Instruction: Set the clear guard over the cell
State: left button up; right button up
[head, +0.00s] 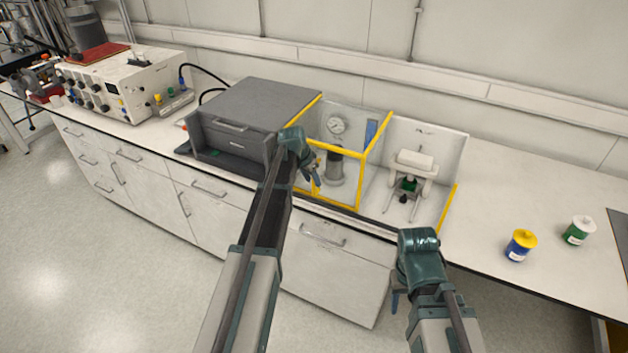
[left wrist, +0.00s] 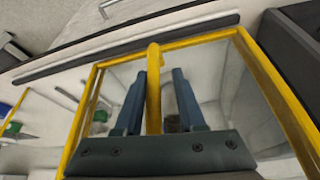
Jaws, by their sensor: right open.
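The clear guard (head: 375,165), a see-through box with yellow edges, stands on the bench around a grey cylinder (head: 335,168) and a round pressure gauge (head: 337,125). To its right is an uncovered stand with a white top block (head: 415,160) and a green part. My left gripper (head: 315,185) is at the guard's front left. In the left wrist view its two blue fingers (left wrist: 158,95) lie either side of a yellow bar (left wrist: 153,80) on the guard; whether they press on it is unclear. My right gripper (head: 396,300) is open and empty, in front of the bench.
A grey drawer box (head: 250,115) stands close left of the guard. A white instrument (head: 130,85) with knobs is farther left. A yellow-lidded blue jar (head: 520,246) and a green jar (head: 579,231) stand on the right. Bench top between the right stand and the jars is free.

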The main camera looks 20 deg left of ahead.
pick_arm(q)
jog(key=shift+o, duration=0.6)
jog(key=shift+d, duration=0.1)
jog(key=shift+r, duration=0.1)
jog(key=shift+s+r+p, duration=0.2)
jog(key=shift+r+p, duration=0.25)
jog(key=shift+p, duration=0.15)
jog(key=p+v, duration=1.1)
jog(key=v, duration=0.1)
jog(key=shift+s+r+p, duration=0.2)
jog(key=shift+r+p, duration=0.1)
